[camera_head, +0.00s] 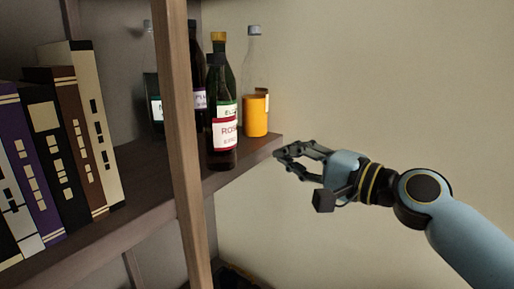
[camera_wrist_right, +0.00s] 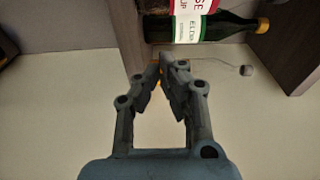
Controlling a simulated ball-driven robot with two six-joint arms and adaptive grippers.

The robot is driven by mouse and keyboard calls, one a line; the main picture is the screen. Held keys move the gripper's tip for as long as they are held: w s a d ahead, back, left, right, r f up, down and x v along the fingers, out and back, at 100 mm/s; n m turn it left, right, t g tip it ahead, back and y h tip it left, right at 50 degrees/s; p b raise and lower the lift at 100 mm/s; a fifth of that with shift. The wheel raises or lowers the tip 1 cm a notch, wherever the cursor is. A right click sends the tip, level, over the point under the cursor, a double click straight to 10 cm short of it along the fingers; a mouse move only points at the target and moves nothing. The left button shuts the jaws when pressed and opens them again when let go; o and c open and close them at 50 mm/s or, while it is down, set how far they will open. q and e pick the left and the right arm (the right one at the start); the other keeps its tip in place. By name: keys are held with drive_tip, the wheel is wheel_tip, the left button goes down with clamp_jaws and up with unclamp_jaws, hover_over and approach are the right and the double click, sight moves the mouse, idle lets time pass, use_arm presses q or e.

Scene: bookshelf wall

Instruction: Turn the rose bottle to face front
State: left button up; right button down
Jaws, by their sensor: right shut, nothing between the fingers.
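The rose bottle (camera_head: 222,150) is dark with a red and white label reading "ROS…". It stands upright at the shelf's front edge, its label partly toward the head camera. Its red and white label also shows at the top edge of the wrist view (camera_wrist_right: 195,6), where the rest of the bottle is cut off. My right gripper (camera_head: 279,154) is right of the bottle, just off the shelf's end, apart from it. Its fingers (camera_wrist_right: 167,66) are closed together and empty. My left gripper is out of view.
A green bottle (camera_head: 218,43) stands behind the rose bottle, and a clear bottle with orange contents (camera_head: 256,116) stands to the right. More dark bottles are behind the wooden post (camera_head: 184,120). Books (camera_head: 75,130) fill the left. The space right of the shelf is open.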

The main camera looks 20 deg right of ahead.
drive_tip(key=w+a+p, duration=0.1)
drive_tip(key=w+a, duration=0.2)
drive_tip(key=a, duration=0.2)
drive_tip(key=shift+w+a+p, duration=0.2)
drive_tip(key=shift+w+p, duration=0.1)
drive_tip(key=shift+w, duration=0.1)
